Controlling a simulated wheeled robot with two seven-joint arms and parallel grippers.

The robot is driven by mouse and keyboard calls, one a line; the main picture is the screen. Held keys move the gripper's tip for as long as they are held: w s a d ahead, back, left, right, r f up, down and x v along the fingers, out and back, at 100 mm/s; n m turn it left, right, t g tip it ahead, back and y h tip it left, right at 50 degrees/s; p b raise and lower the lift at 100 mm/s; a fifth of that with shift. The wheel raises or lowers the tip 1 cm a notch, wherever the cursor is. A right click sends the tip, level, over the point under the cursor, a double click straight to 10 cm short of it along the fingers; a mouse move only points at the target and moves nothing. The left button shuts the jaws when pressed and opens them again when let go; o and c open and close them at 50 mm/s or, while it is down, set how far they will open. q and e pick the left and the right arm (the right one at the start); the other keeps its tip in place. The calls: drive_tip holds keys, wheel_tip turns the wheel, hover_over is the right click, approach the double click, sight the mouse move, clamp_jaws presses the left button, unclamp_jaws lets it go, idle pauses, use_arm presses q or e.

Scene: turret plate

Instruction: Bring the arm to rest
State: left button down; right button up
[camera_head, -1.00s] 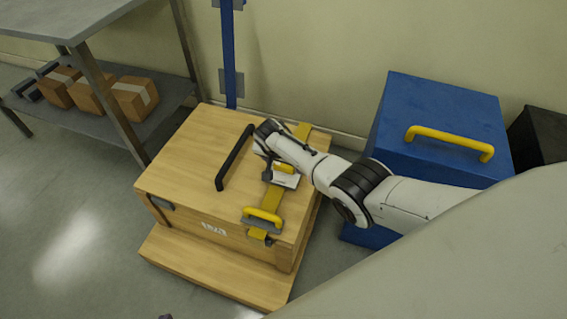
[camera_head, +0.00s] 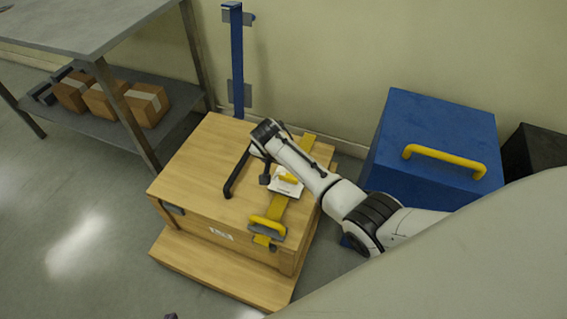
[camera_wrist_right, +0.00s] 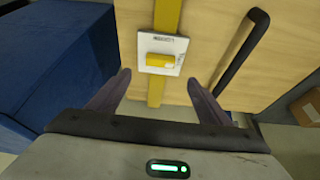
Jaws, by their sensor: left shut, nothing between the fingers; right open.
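My right arm reaches in from the right over the wooden crate (camera_head: 190,165). Its wrist is bent down above the crate's lid and mostly hides its gripper in the head view. In the right wrist view my right gripper (camera_wrist_right: 158,78) is open, with nothing between its fingers. Beyond the fingertips lies a pale plate with a yellow block (camera_wrist_right: 160,61), on a yellow strip; the plate also shows in the head view (camera_head: 285,188). A small dark tip of my left gripper (camera_head: 170,316) shows at the bottom edge, shut and empty.
A black bar handle (camera_head: 236,174) and a yellow handle (camera_head: 267,226) stand up from the crate. A blue box (camera_head: 440,120) with a yellow handle stands at right. A metal shelf (camera_head: 110,125) with cartons is at left, a blue post (camera_head: 236,60) behind. Floor at lower left is clear.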

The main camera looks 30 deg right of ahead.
idle(0.4)
drive_tip(key=s+a+f+n+t+y+p, duration=0.15)
drive_tip(key=s+a+n, duration=0.3)
drive_tip(key=s, duration=0.55)
drive_tip(key=s+a+f+n+t+y+p, duration=0.1)
drive_tip(key=s+a+n+t+y+p, duration=0.25)
drive_tip(key=s, duration=0.75)
drive_tip(key=s+a+r+n+y, duration=0.1)
drive_tip(key=s+a+r+n, duration=0.1)
drive_tip(key=s+r+n, duration=0.2)
wheel_tip(320, 180, up, 3)
drive_tip(key=s, duration=0.3)
drive_tip(key=shift+r+t, duration=0.2)
drive_tip(key=shift+t, duration=0.2)
drive_tip(key=shift+a, duration=0.1)
